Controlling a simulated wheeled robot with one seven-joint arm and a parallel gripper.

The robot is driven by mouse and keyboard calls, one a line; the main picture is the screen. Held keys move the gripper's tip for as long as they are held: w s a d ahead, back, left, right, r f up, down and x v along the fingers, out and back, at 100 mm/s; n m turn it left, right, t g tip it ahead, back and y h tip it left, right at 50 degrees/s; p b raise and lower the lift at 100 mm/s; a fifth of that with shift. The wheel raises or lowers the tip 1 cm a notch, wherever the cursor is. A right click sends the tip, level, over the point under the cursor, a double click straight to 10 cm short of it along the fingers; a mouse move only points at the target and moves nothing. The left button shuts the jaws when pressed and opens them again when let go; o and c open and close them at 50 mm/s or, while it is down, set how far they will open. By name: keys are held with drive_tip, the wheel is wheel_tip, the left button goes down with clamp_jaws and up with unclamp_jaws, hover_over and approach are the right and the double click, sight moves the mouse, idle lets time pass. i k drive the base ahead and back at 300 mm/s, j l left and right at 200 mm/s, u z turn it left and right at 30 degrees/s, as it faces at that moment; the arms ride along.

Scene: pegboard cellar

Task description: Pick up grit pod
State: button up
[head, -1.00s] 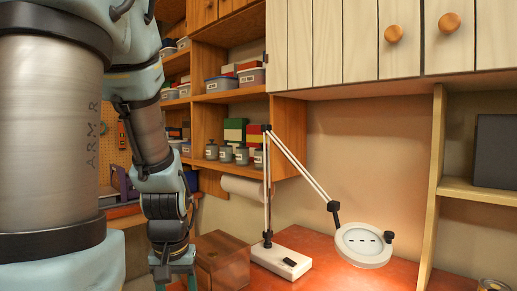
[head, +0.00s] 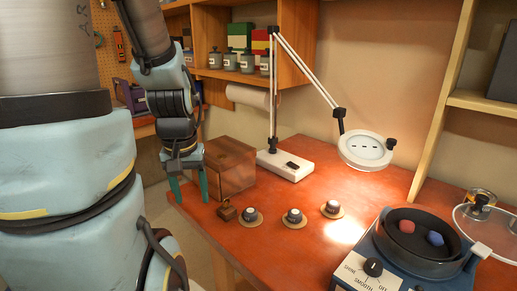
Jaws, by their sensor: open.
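Three small dark, pale-topped pods sit on round tan discs on the orange-brown tabletop in the head view: a left pod (head: 251,214), a middle pod (head: 294,215) and a right pod (head: 332,207). Their labels are too small to read, so I cannot tell which is the grit pod. My gripper (head: 189,194) points down at the table's left edge, left of the pods and apart from them. Its two teal fingers are spread, with nothing visible between them.
A small brown block (head: 227,211) lies beside the left pod. A wooden box (head: 229,168) stands behind my gripper. A magnifier lamp (head: 287,166) stands behind the pods. A blue machine (head: 372,268) with a round bowl fills the front right. Bare tabletop lies before the pods.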

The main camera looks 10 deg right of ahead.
sight(250, 214)
drive_tip(key=j+z, duration=0.3)
drive_tip(key=j, duration=0.25)
drive_tip(key=j+z, duration=0.25)
drive_tip(key=j, duration=0.3)
drive_tip(key=k+j+z, duration=0.3)
drive_tip(key=j, duration=0.2)
drive_tip(key=i, duration=0.1)
